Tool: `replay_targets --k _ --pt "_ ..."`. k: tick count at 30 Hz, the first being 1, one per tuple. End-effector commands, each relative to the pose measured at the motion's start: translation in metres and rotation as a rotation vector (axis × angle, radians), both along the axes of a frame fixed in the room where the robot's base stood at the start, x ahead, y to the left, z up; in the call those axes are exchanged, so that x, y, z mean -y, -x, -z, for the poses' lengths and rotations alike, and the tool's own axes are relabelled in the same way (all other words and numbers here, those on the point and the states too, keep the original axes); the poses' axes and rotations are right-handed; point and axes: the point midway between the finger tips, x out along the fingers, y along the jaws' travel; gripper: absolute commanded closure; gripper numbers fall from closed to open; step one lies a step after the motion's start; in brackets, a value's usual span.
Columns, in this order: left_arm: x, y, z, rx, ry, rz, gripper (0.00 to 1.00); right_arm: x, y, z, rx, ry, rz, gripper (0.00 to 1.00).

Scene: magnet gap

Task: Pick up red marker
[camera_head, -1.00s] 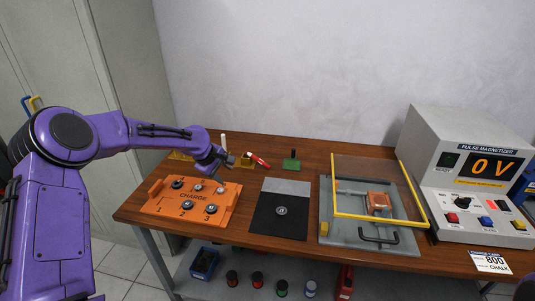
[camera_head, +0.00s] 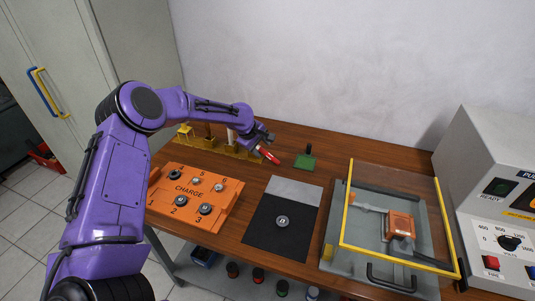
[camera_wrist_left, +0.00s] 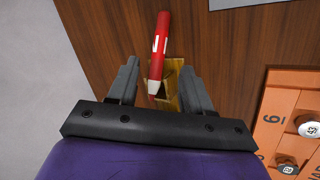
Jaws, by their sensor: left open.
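The red marker (camera_head: 268,155) shows in the head view at the right end of the yellow rack (camera_head: 238,154), tilted, with my left gripper (camera_head: 264,144) right at it. In the left wrist view the red marker (camera_wrist_left: 160,48) has a white tip and white marks on its side. It lies between the two open fingers of my left gripper (camera_wrist_left: 158,68) in the picture, with a gap on each side. Part of the yellow rack (camera_wrist_left: 172,85) shows beneath it. I cannot tell how far the fingers are above the marker. My right gripper is out of view.
A white marker (camera_head: 231,136) stands in the rack. An orange CHARGE tray (camera_head: 222,208) with several discs lies in front. A green block (camera_head: 305,161), a black and grey mat (camera_head: 293,190) and a yellow-framed clear guard (camera_head: 345,215) are to the right.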

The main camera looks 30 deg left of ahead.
Motion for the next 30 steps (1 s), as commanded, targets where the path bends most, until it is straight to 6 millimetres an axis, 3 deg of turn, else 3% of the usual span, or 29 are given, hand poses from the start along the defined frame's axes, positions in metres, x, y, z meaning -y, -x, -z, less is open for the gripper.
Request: replay_targets --k 10,18,19,23,24,30 --pt "0.002 -0.021 0.042 -0.001 -0.001 -0.004 0.50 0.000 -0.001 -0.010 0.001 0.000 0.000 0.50" --pt "0.003 -0.024 0.046 0.001 -0.001 -0.004 0.50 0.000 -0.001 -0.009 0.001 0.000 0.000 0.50" --pt "0.003 -0.024 0.046 0.001 -0.001 -0.004 0.53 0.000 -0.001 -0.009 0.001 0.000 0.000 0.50" --pt "0.003 -0.024 0.046 0.001 -0.001 -0.004 0.96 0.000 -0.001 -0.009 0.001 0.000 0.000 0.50" --pt "0.003 -0.024 0.046 0.001 -0.001 -0.004 1.00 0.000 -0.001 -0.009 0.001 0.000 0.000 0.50" --pt "0.002 -0.024 0.045 0.001 -0.001 -0.004 1.00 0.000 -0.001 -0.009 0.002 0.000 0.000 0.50"
